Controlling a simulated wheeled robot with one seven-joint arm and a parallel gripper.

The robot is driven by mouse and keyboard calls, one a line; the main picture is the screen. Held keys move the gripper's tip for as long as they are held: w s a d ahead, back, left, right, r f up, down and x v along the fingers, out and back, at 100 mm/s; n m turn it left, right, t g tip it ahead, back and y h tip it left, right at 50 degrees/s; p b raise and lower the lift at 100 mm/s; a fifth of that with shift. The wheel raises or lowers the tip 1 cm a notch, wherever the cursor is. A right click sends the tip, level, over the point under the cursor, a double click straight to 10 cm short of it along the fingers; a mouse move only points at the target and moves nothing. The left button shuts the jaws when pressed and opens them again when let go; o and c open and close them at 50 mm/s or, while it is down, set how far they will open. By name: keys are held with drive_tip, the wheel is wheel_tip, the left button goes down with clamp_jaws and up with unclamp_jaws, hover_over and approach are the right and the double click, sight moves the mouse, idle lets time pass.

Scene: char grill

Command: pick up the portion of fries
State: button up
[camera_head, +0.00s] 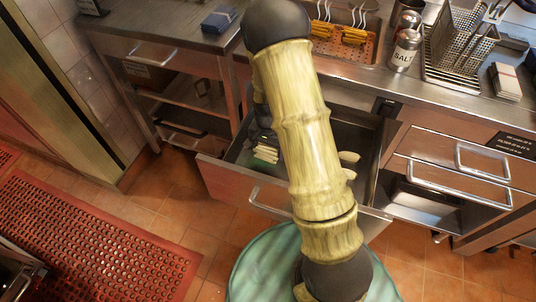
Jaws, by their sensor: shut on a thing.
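An open drawer (228,180) sits under the counter, in front of my base. My arm reaches over it and hides much of its inside. My dark gripper (264,140) shows only in part at the left of the arm, low in the drawer. It is shut on a small bundle of pale yellow strips, which looks like the portion of fries (267,153). The fingertips are not clear. Other pale pieces (349,157) lie in the drawer at the right of the arm; what they are is hard to tell.
The steel counter above holds a tray (372,48) with golden items in wire holders, a salt shaker (404,50), wire baskets (462,50) and a blue box (219,19). A red mat (90,240) lies on the floor at the left.

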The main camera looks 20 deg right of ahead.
sight(268, 147)
wheel_tip(268, 147, up, 4)
drive_tip(key=shift+f, duration=0.1)
idle(0.5)
drive_tip(key=w+r+n+p, duration=0.1)
drive_tip(key=w+r+p, duration=0.2)
drive_tip(key=r+p, duration=1.1)
drive_tip(key=w+r+n+p, duration=0.2)
drive_tip(key=r+p, duration=1.2)
drive_tip(key=r, duration=1.3)
drive_tip(key=w+r+n+p, duration=0.2)
drive_tip(key=w+r+p, duration=0.2)
drive_tip(key=r+p, duration=1)
wheel_tip(268, 147, up, 7)
drive_tip(key=shift+w+f, duration=0.1)
drive_tip(key=shift+w, duration=0.05)
